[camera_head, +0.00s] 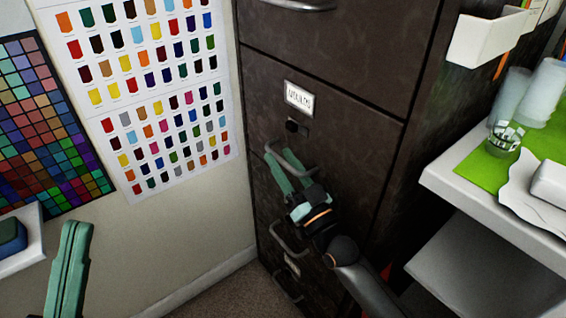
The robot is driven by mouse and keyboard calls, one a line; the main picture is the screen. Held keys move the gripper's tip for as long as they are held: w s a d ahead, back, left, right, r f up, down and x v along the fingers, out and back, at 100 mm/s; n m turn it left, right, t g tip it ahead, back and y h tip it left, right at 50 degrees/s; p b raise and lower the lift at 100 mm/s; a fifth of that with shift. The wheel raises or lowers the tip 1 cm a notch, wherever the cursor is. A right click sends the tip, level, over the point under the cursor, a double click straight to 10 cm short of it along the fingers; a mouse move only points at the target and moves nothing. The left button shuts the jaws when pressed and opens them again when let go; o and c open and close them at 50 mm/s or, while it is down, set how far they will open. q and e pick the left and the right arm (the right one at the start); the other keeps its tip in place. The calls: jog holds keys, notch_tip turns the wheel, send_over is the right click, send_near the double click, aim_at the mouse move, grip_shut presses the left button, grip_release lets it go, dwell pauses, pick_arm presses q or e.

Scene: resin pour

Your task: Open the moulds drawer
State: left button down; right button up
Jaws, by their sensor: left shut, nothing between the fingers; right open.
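The moulds drawer (345,135) is a dark brown drawer in a tall cabinet, with a white label (299,98) that seems to read "MOULDS". Its front looks flush with the cabinet. A metal bar handle (303,166) sits below the label and a small dark latch or lock. My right gripper (279,154) is at this handle, its two green fingers apart and reaching up to the bar. I cannot tell whether the bar lies between the fingers. My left gripper (76,226) is shut and empty at the lower left, away from the cabinet.
Other drawers with handles lie above (300,4) and below (288,240). A white bench (460,190) with a green mat, cups and a tray stands close on the right. Colour charts (150,90) cover the left wall. A white shelf (22,232) juts out at left.

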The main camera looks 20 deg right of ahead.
jog(key=shift+c, duration=0.3)
grip_shut()
dwell(1.1)
